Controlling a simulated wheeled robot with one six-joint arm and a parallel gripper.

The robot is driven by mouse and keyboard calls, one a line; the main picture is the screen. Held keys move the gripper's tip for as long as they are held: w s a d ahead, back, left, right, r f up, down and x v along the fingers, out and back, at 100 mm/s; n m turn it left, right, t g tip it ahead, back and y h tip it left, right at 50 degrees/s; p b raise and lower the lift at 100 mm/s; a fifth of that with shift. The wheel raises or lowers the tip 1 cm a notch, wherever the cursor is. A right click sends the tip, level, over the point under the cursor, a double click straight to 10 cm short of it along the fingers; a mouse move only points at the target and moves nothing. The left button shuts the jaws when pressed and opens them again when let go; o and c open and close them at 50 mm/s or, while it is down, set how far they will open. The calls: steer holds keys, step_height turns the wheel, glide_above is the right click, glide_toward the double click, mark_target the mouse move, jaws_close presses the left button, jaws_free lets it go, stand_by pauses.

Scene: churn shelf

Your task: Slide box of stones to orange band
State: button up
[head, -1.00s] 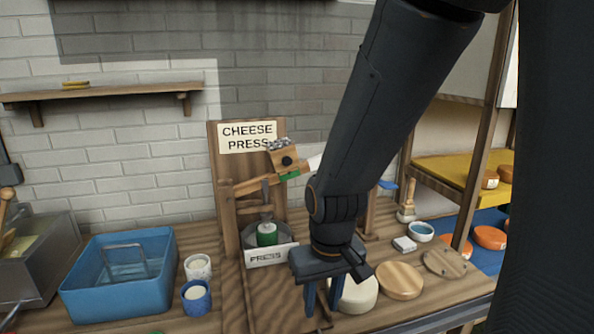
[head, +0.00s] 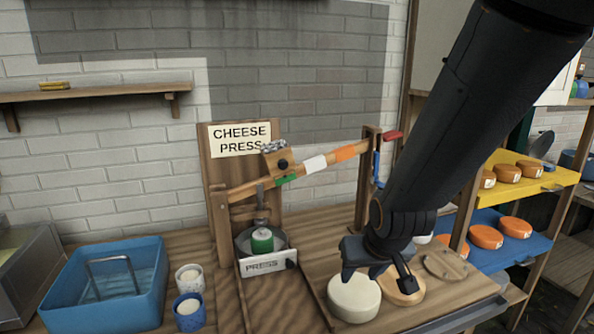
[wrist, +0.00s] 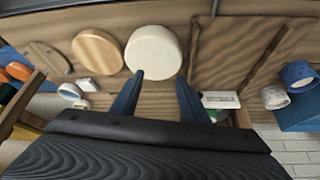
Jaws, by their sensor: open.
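The wooden box of stones (head: 277,163), with grey stones on top, sits on the sloping lever beam (head: 250,189) of the cheese press, by the green band (head: 286,181). The white band (head: 315,164) is further up the beam. The orange band (head: 345,152) is beyond it, nearer the beam's raised right end. My gripper (head: 378,277) is open and empty, pointing down over the bench, right of the press and well below the beam. The wrist view shows its two blue fingers (wrist: 158,82) apart near a pale cheese round (wrist: 153,51). The box does not show there.
The pale round (head: 354,298) and wooden discs lie under my gripper. A blue tub (head: 108,285) and two cups stand left. Shelves of orange cheeses (head: 486,237) are right.

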steer(key=w+a+r+n+t+y+b, duration=0.1)
steer(key=w+a+r+t, duration=0.2)
steer(key=w+a, duration=0.15)
steer(key=w+a+r+t+y, duration=0.1)
steer(key=w+a+r+t, duration=0.2)
steer(key=w, duration=0.3)
steer(key=n+t+y, duration=0.1)
steer(key=t+y, duration=0.1)
steer(key=t, duration=0.4)
glide_toward(284, 166)
steer(key=p+x, duration=0.1)
steer(key=x, duration=0.6)
steer(key=shift+w+a+r, duration=0.1)
steer(key=shift+w, duration=0.3)
jaws_close()
